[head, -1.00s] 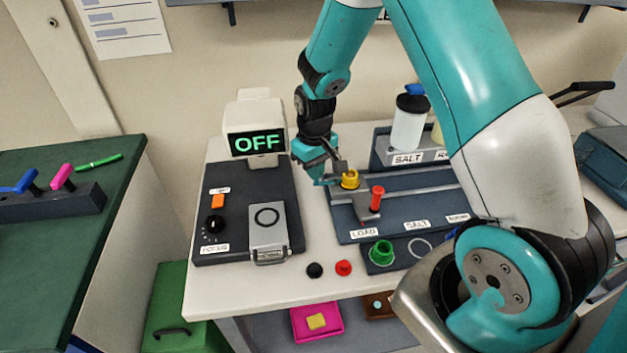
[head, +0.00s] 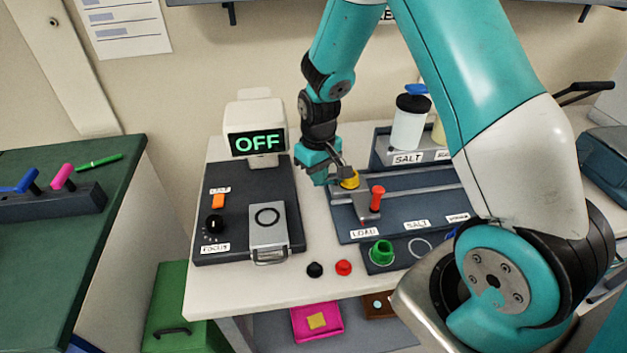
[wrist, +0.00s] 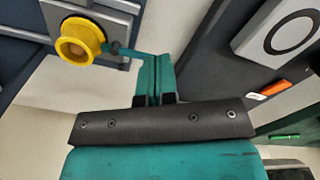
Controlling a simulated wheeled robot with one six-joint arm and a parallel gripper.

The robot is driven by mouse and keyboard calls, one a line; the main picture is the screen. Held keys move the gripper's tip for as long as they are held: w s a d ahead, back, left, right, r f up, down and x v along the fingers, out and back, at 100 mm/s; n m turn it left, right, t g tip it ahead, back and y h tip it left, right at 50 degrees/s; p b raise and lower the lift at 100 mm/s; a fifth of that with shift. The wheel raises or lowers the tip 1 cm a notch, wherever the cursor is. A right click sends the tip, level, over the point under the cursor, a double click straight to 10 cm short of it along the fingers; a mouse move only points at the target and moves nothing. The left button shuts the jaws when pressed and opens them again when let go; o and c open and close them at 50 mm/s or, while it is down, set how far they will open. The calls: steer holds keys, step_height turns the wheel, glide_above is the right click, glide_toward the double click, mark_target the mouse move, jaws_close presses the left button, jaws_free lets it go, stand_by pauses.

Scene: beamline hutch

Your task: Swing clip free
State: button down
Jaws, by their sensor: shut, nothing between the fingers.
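A yellow round cup-like piece (head: 349,180) sits on a grey carriage on the rail of the blue-grey LOAD/SALT board (head: 400,222). It also shows at the upper left of the wrist view (wrist: 80,42). A thin teal strip with a dark end (wrist: 122,50) reaches its side there; I cannot tell whether this is the clip or part of my fingers. My gripper (head: 334,174) is just left of and behind the yellow piece. In the wrist view my gripper (wrist: 156,76) has its teal fingers together, with nothing between them.
A red-topped peg (head: 377,198) stands right of the yellow piece. A display reading OFF (head: 258,143) and a dark panel with a grey box (head: 268,234) are at left. A SALT bottle (head: 408,125) stands behind. Black (head: 314,270) and red (head: 343,268) knobs lie in front.

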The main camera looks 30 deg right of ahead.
steer(key=shift+s, duration=0.15)
steer(key=shift+s+d, duration=0.15)
steer(key=shift+s, duration=0.4)
steer(key=shift+s+d, duration=0.3)
steer(key=shift+s, duration=0.3)
steer(key=shift+s, duration=0.1)
steer(key=shift+s+d, duration=0.45)
steer(key=shift+s+d, duration=0.1)
stand_by(0.5)
steer(key=shift+s+d, duration=0.3)
steer(key=shift+d, duration=0.15)
steer(key=shift+r, duration=0.1)
